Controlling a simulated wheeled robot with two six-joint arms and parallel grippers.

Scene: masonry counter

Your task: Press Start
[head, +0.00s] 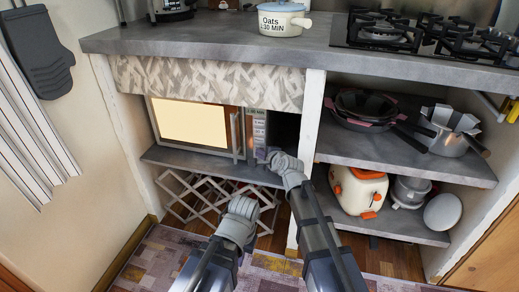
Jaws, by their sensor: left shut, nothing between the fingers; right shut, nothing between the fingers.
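The microwave (192,124) sits on the shelf under the counter. Its door looks closed and its window glows pale yellow. A vertical handle (235,136) stands at the door's right edge. The control panel (258,125) is right of the handle, with a small display at the top and buttons too small to read. My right gripper (264,156) is shut and empty at the panel's lower end; I cannot tell if it touches. It hides part of the panel's bottom. My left gripper (243,204) is shut and empty, lower down, in front of the folding rack.
A patterned valance (205,82) hangs just above the microwave. A white post (309,120) stands to the right. Pans (365,108) and a toaster (358,188) fill the right shelves. A folding rack (190,196) stands below the microwave. A pot (284,20) sits on the counter.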

